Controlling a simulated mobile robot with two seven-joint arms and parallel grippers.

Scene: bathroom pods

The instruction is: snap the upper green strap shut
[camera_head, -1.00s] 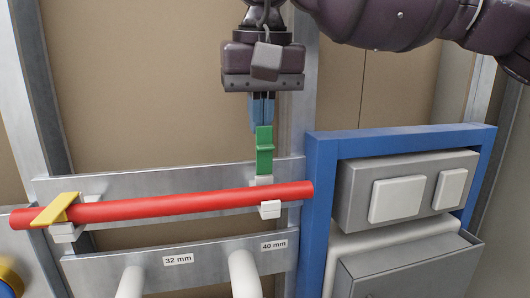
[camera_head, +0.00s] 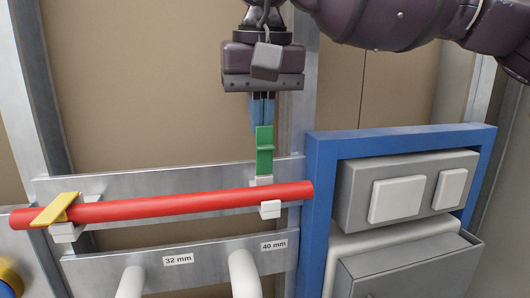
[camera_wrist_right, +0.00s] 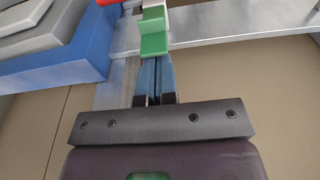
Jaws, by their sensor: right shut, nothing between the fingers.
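The green strap (camera_head: 264,158) stands upright and open from a white clip (camera_head: 270,209) at the right end of the red pipe (camera_head: 170,206). It also shows in the right wrist view (camera_wrist_right: 153,44), just past the fingertips. My right gripper (camera_head: 262,124) points down from above, its blue fingers together and empty, right by the strap's top end. I cannot tell whether they touch it. In the wrist view the fingers (camera_wrist_right: 155,75) also lie side by side. My left gripper is not in view.
A yellow strap (camera_head: 55,209) lies across the pipe's left end. A blue frame (camera_head: 318,210) stands close on the right, around a grey box with white buttons (camera_head: 397,199). White pipes rise below, by the rail labelled 32 mm and 40 mm (camera_head: 215,262). The brown wall panel behind is bare.

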